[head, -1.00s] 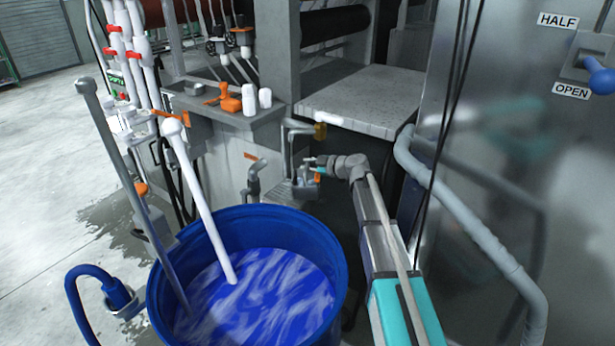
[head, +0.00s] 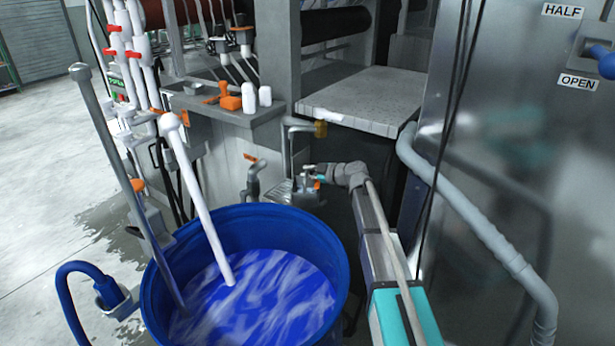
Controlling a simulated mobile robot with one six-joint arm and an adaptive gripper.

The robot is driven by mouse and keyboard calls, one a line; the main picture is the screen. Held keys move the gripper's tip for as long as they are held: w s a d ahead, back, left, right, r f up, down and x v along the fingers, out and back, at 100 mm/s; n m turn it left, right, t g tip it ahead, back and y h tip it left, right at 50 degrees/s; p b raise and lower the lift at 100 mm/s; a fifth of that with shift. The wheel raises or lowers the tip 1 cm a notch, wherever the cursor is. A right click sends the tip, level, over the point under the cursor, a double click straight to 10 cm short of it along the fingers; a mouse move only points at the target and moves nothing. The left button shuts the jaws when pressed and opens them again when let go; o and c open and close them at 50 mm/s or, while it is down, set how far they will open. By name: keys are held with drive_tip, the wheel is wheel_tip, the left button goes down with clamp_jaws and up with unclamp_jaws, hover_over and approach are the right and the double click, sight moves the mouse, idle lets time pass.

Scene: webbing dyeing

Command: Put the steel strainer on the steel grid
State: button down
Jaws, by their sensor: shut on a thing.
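My gripper (head: 315,176) is at the end of my arm, by the grey wall behind the blue drum, seen small and from behind. It is shut on a small grey metal piece (head: 307,186), which seems to be the steel strainer; its shape is mostly hidden by the fingers and too small to read. A ribbed grey metal surface (head: 279,188), apparently the steel grid, shows just left of and below the gripper, under a bent pipe. I cannot tell whether the strainer touches it.
The blue drum (head: 160,290) of blue liquid stands in front, with a white pole and a grey pole leaning in it. A tap with an orange handle (head: 250,158) is left of the grid. A grey platform (head: 365,98) overhangs at right, above a thick pipe (head: 470,210).

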drive_tip(key=c, duration=0.6)
unclamp_jaws()
drive_tip(key=shift+c, duration=0.2)
drive_tip(key=p+v, duration=0.3)
drive_tip(key=v, duration=0.9)
